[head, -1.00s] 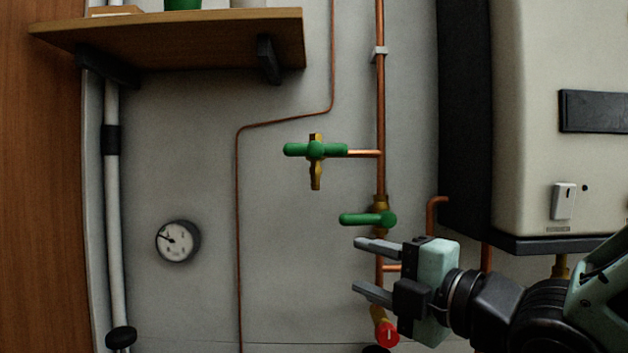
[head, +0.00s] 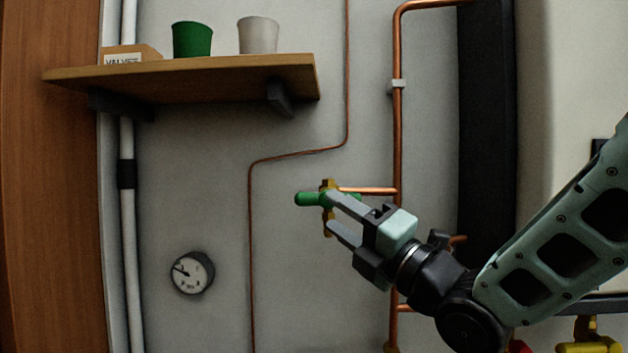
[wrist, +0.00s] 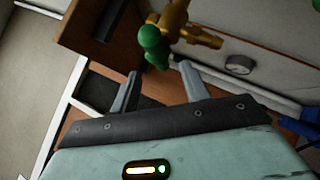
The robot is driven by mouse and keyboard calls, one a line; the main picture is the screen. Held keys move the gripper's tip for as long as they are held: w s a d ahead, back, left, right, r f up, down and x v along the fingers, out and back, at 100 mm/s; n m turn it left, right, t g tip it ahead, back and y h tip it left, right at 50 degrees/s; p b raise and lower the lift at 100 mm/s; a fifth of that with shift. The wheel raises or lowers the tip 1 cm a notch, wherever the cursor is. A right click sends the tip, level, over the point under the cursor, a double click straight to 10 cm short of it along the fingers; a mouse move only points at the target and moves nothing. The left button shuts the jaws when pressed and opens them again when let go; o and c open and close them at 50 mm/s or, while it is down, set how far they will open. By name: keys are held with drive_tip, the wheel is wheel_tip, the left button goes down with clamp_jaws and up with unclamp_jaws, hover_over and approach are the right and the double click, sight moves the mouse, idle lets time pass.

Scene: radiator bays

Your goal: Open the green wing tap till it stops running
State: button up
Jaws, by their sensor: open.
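The green wing tap (head: 310,199) sits on a brass body (head: 328,188) at the end of a short copper branch pipe. Its wing lies about level in the head view, and its right part is partly hidden by my gripper. My gripper (head: 331,210) is open and empty, with its fingertips in front of the tap at its right side. In the wrist view the green wing tap (wrist: 152,42) is seen nearly end-on, just beyond and between the two fingertips of my gripper (wrist: 160,68). I cannot tell whether the fingers touch it.
A wooden shelf (head: 190,75) with a green cup (head: 192,40), a pale cup (head: 258,35) and a box is above left. A round gauge (head: 192,272) is on the wall below left. A copper pipe (head: 397,130) runs upright to the right.

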sight(324, 204)
drive_tip(key=p+x, duration=0.2)
drive_tip(key=x, duration=0.2)
drive_tip(key=shift+w+a+r, duration=0.2)
drive_tip(key=shift+a+r, duration=0.05)
drive_tip(key=shift+r, duration=0.05)
drive_tip(key=shift+w+a+r+p, duration=0.1)
drive_tip(key=shift+w+a+p, duration=0.35)
drive_tip(key=shift+a, duration=0.1)
clamp_jaws()
